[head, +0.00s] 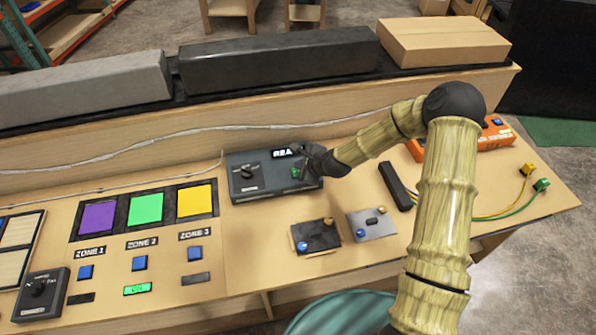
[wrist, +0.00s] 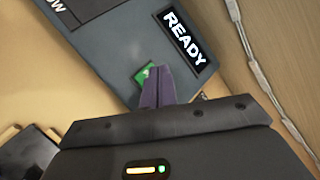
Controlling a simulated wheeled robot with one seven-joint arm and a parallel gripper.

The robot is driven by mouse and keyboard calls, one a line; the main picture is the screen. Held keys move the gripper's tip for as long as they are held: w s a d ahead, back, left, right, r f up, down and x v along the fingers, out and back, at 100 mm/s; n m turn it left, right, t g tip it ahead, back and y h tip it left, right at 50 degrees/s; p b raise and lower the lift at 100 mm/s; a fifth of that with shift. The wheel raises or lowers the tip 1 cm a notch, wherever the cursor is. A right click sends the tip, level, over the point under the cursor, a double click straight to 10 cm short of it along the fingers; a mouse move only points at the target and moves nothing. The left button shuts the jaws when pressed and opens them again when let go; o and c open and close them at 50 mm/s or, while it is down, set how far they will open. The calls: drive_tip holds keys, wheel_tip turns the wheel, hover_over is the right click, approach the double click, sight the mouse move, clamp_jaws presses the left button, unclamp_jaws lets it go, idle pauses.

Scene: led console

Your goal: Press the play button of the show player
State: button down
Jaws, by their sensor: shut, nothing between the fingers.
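Whether the tips touch the button, I cannot tell.
Left of the player are purple, green and yellow zone panels (head: 146,208) with blue buttons below. Two small plates with knobs (head: 315,236) lie in front, a black bar (head: 395,186) and an orange box (head: 495,133) to the right. A pale cable (head: 120,152) runs behind.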

drive_tip(key=shift+f, duration=0.1)
idle(0.3)
drive_tip(key=shift+f+b, duration=0.3)
drive_tip(key=shift+f, duration=0.05)
drive_tip(key=shift+f+b, duration=0.3)
drive_tip(key=shift+f, duration=0.15)
idle(0.7)
drive_tip(key=shift+r, duration=0.15)
drive_tip(key=shift+r+p, duration=0.65)
drive_tip(key=shift+r, duration=0.1)
drive_tip(key=shift+r+p, duration=1.85)
drive_tip(key=shift+r, duration=0.7)
